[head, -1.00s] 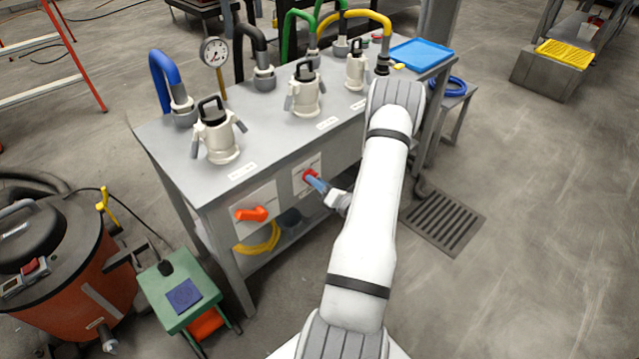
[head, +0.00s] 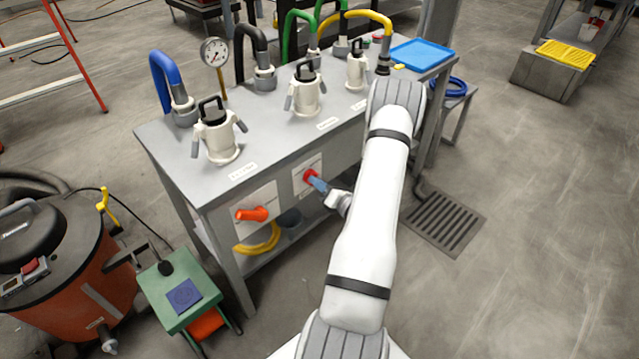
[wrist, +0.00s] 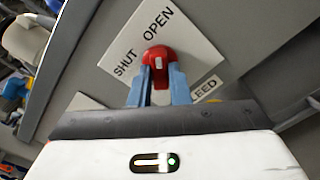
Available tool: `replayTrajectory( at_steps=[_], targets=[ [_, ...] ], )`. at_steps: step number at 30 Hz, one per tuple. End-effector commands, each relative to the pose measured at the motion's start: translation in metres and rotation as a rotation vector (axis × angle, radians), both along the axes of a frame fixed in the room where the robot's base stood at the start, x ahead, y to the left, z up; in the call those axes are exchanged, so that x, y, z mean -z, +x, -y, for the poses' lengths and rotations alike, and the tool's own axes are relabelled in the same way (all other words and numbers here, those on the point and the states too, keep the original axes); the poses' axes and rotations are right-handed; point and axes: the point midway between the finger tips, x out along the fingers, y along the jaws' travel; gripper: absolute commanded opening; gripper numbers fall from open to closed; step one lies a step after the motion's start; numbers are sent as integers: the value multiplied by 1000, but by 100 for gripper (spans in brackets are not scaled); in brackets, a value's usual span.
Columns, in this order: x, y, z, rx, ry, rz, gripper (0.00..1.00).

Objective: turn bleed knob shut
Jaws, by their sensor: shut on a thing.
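The red bleed knob (wrist: 158,54) sits on a white plate (wrist: 187,30) marked SHUT, OPEN and, partly hidden, a word ending in LEED. SHUT is printed left of the knob and OPEN above it in the wrist view. My gripper (wrist: 160,80) has its two blue fingers on either side of the knob, shut on it. A pale mark shows on the knob, but its exact setting is unclear. In the head view the red knob (head: 310,176) is on the bench's front panel, with my gripper (head: 318,184) reaching it from the right.
An orange handle (head: 252,214) is on the panel left of the knob. Above, the grey bench top (head: 275,150) holds white canisters, hoses, a gauge (head: 214,52) and a blue tray (head: 420,54). A green stool (head: 178,291) stands at the lower left.

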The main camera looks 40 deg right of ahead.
Motion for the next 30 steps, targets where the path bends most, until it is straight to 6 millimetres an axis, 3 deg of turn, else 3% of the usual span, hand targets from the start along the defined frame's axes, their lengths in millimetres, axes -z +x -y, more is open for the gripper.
replayTrajectory(
  at_steps=[8, 30],
  targets=[
    [2, 0, 1, 3, -154, 12, 0],
    [5, -1, 1, 3, -847, 65, 0]
  ],
)
